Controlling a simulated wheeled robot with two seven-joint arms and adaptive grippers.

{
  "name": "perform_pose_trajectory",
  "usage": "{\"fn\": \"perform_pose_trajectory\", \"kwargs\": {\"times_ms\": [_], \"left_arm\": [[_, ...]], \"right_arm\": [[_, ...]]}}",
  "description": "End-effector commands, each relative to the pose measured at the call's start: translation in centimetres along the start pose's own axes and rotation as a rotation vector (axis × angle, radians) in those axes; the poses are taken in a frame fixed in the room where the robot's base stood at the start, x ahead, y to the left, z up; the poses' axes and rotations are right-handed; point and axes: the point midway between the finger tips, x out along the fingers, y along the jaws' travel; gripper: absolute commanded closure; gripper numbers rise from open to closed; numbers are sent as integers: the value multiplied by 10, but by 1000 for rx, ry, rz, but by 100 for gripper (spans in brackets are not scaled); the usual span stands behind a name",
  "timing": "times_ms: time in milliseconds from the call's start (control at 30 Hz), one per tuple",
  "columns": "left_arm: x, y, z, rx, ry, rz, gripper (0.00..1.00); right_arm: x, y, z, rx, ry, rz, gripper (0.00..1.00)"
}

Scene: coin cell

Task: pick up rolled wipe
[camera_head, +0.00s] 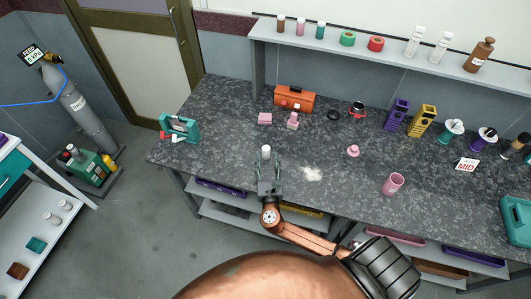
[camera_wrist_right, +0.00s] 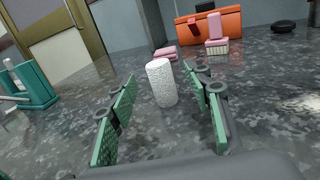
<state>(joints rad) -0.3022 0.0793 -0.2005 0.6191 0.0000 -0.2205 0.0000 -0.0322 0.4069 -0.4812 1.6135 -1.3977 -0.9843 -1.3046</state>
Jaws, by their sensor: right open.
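The rolled wipe (camera_head: 266,152) is a small white upright cylinder on the dark speckled bench top (camera_head: 225,130). It shows large in the right wrist view (camera_wrist_right: 161,82), with a rough textured surface, standing just beyond and between the fingertips. My right gripper (camera_head: 268,169) is open and empty, low over the bench near its front edge, pointing at the wipe. Its green-padded fingers in the wrist view (camera_wrist_right: 160,80) lie to either side, and whether they overlap the wipe in depth is hard to tell. My left gripper is not in view.
Pink blocks (camera_head: 264,118) and an orange box (camera_head: 294,99) stand behind the wipe. A teal holder (camera_head: 180,129) is at the left end. A pale powdery patch (camera_head: 311,173) lies right of the gripper; a pink cup (camera_head: 393,184) stands farther right. Bench around the wipe is clear.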

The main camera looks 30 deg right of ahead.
Motion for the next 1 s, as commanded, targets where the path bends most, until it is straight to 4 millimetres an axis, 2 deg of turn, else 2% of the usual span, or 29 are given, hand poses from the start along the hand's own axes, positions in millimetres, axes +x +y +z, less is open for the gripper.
{"fn": "perform_pose_trajectory", "kwargs": {"times_ms": [233,500,733,1000], "left_arm": [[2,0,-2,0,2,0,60],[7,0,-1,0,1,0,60],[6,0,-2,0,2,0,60],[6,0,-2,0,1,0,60]], "right_arm": [[15,2,-1,-1,-2,2,54],[53,4,-4,0,-1,4,54],[56,4,-4,1,1,4,54],[56,4,-4,1,1,4,72]]}}
